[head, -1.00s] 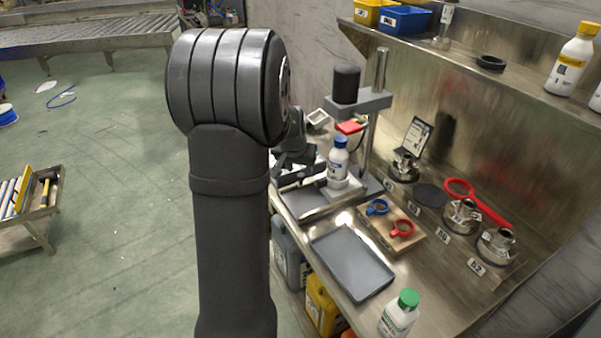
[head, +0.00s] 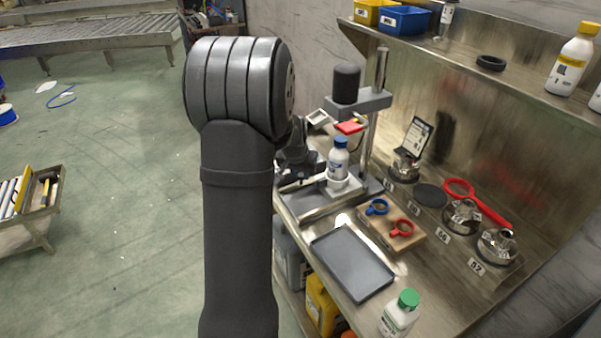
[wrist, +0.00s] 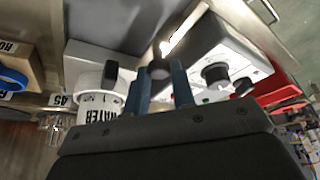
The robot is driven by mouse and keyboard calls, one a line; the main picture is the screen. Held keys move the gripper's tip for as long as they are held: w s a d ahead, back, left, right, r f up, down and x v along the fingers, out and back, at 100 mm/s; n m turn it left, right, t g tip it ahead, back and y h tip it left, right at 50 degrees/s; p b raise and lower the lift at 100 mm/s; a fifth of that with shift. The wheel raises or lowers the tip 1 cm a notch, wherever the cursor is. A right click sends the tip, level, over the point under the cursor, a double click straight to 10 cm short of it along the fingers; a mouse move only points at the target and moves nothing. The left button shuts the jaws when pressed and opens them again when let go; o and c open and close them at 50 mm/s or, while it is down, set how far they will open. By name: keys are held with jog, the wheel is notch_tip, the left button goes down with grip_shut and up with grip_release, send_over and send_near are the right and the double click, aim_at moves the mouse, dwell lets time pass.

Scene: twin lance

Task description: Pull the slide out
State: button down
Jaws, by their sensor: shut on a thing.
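The slide (head: 325,204) is a flat metal carriage at the base of a grey press (head: 360,103). A white holder (head: 346,187) on it bears an upright white bottle with a blue cap (head: 338,158). In the wrist view the bottle's label (wrist: 98,116) reads WATER, upside down. My gripper (wrist: 160,84) has its two blue-grey fingers closed around a dark round knob (wrist: 158,69), beside the bottle. Whether the knob belongs to the slide is hard to tell. In the head view my gripper is at the slide's left side, partly hidden by my arm.
A grey tray (head: 352,263) and a wooden board (head: 391,231) with blue and red rings lie in front of the press. A green-capped bottle (head: 400,314) stands at the bench front. Metal fittings (head: 463,215) line the right. Open floor lies left.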

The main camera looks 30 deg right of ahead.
jog(key=a, duration=1.2)
jog(key=c, duration=1.2)
grip_release()
jog(key=shift+c, duration=0.2)
jog(key=v, duration=1.7)
jog(key=shift+r, duration=0.2)
jog(key=shift+a, duration=0.1)
jog(key=x, duration=1.7)
jog(key=shift+f, duration=0.25)
